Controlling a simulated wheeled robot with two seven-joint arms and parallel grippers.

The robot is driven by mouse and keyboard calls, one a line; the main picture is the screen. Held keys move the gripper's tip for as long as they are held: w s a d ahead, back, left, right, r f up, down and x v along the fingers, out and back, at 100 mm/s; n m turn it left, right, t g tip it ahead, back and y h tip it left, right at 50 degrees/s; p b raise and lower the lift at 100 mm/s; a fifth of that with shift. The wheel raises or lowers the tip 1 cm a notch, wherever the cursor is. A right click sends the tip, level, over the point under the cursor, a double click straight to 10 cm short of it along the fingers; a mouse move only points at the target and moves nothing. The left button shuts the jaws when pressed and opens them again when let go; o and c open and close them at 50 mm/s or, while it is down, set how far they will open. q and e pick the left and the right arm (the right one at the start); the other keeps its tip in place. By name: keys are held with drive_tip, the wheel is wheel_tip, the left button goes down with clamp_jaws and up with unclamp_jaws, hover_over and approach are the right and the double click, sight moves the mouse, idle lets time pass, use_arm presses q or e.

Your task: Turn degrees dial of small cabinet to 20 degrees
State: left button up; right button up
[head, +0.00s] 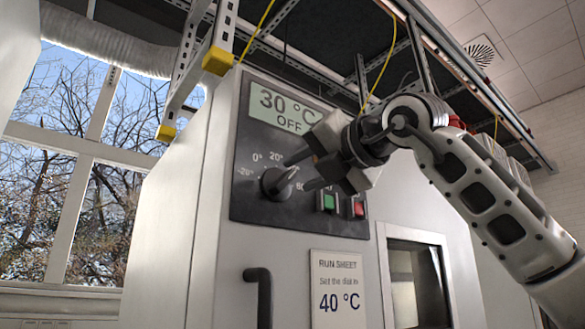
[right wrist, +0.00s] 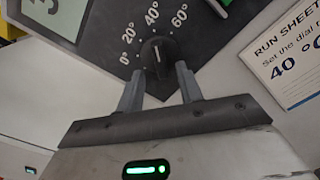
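The degrees dial (head: 277,182) is a round black knob on the dark panel of the small cabinet. In the right wrist view the dial (right wrist: 158,54) has a white pointer line aimed roughly between the 20° and 40° marks. The display (head: 281,108) above it reads 30 °C and OFF. My right gripper (head: 295,175) is at the dial, its fingers apart. In the right wrist view the fingertips (right wrist: 159,68) lie to either side of the knob's near edge; I cannot tell whether they touch it. My left gripper is not in view.
A green button (head: 327,202) and a red button (head: 356,208) sit right of the dial, close to my gripper. A run sheet (head: 338,290) below says to set the dial to 40 °C. A dark door handle (head: 262,296) sticks out at lower left of the sheet.

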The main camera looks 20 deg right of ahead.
sight(288, 180)
drive_tip(key=x, duration=0.3)
drive_tip(key=shift+w+r+p, duration=0.1)
drive_tip(key=shift+w+p, duration=0.1)
drive_tip(key=shift+p, duration=0.2)
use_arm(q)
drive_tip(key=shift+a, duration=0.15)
use_arm(e)
drive_tip(key=shift+w+a, duration=0.15)
drive_tip(key=shift+w, duration=0.1)
clamp_jaws()
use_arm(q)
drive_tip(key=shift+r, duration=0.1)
